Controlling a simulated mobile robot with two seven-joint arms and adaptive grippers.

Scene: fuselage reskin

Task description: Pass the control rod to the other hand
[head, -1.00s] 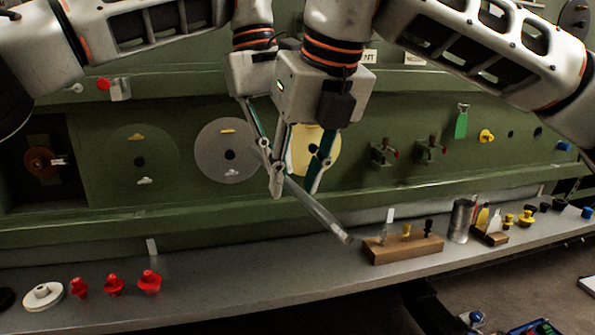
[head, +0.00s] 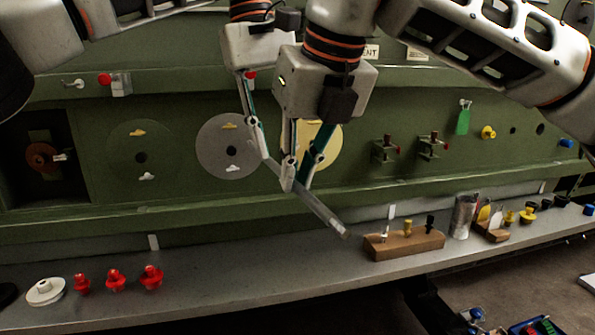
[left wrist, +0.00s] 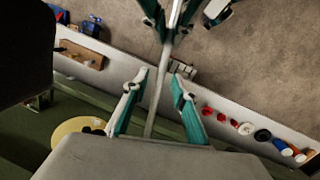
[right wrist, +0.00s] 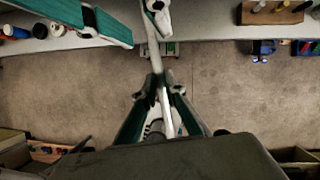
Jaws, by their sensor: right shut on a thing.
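The control rod (head: 325,214) is a slim grey bar that slants down to the right in the head view. My right gripper (head: 297,185) is shut on it, with the far end sticking out free above the bench. My left gripper (head: 260,150) is higher and to the left, near the rod's upper end. In the left wrist view the left fingers (left wrist: 158,84) are spread, and the rod (left wrist: 153,112) passes between them with a gap on each side. In the right wrist view the right fingers (right wrist: 161,88) close on the rod, and a left finger shows above.
A grey bench (head: 215,268) runs below, in front of a green fuselage panel (head: 90,215). A wooden block (head: 405,243) with small tools stands near the rod's free end. Red knobs (head: 116,281) stand at left, a metal can (head: 463,216) at right.

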